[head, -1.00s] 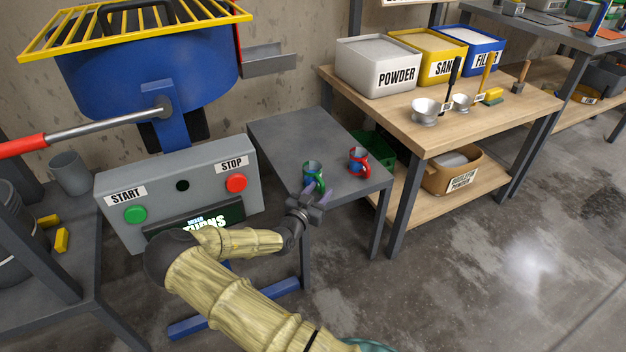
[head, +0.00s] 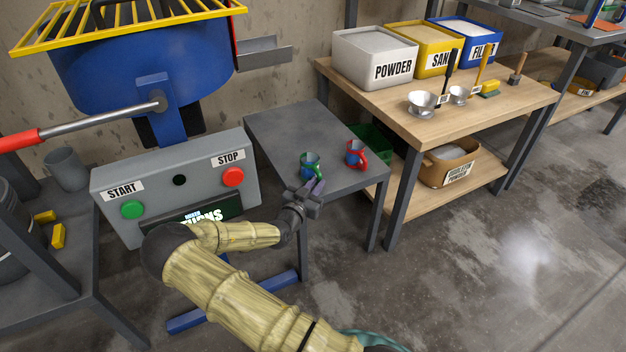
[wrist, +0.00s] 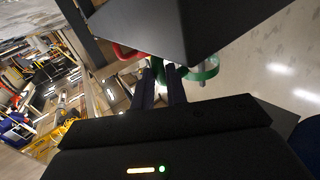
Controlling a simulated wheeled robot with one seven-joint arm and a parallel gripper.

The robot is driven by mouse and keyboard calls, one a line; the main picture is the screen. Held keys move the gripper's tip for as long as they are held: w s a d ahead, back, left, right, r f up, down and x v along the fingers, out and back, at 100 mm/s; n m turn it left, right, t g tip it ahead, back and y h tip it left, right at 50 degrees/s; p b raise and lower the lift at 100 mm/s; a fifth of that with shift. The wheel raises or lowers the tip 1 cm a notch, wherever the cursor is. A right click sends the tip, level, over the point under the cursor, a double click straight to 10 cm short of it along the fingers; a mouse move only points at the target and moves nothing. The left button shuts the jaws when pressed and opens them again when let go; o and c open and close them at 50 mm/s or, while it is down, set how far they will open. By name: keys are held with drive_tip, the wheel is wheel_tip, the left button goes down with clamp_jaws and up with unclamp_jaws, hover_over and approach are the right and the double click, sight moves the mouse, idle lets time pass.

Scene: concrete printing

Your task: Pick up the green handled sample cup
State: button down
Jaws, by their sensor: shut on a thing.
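The green handled sample cup (head: 309,167), blue with a green rim and handle, is upright at the near edge of the small grey table (head: 290,128). My gripper (head: 315,188) is at its near side, shut on it. In the wrist view, the two dark fingers (wrist: 162,84) meet the cup, and its green handle (wrist: 203,72) sticks out to the right. Much of the cup is hidden there by a dark block. I cannot tell whether the cup is clear of the tabletop.
A red handled cup (head: 355,154) stands close by on the right. The mixer's control box (head: 178,186) with START and STOP buttons is on the left. A wooden bench (head: 455,120) with bins and scoops is on the right. The table's back part is bare.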

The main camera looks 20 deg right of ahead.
wheel_tip(320, 180, up, 4)
drive_tip(key=shift+s+a+r+p, duration=0.1)
drive_tip(key=shift+p, duration=1.05)
drive_tip(key=p+v, duration=0.3)
drive_tip(key=v, duration=1.4)
drive_tip(key=shift+s+a+f+p, duration=0.2)
drive_tip(key=shift+a+f+p, duration=0.1)
drive_tip(key=shift+f, duration=0.05)
drive_tip(key=shift+f, duration=0.1)
